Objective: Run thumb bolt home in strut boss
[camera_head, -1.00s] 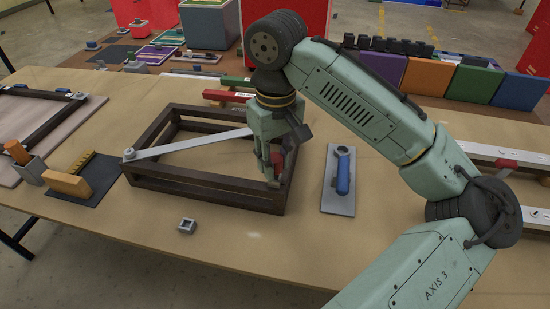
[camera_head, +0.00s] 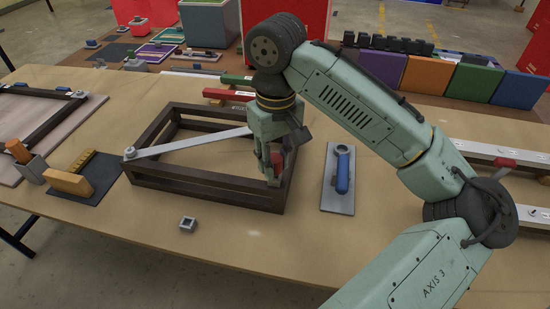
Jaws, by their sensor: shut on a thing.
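A dark brown box frame (camera_head: 205,181) stands on the table. A pale strut (camera_head: 190,143) lies diagonally across its top, from a round grey fastener (camera_head: 129,152) at the left corner toward the right side. My gripper (camera_head: 274,172) points down at the frame's right side and is shut on a small red piece (camera_head: 278,157), likely the thumb bolt's head. The fingers hide most of it, and the boss under it cannot be seen. I cannot tell how deep the bolt sits.
A grey plate with a blue-handled tool (camera_head: 342,178) lies right of the frame. A small grey square block (camera_head: 188,224) sits in front. An orange block (camera_head: 67,183) on a dark mat is at left. Red and green bars (camera_head: 230,95) lie behind. The front table is mostly clear.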

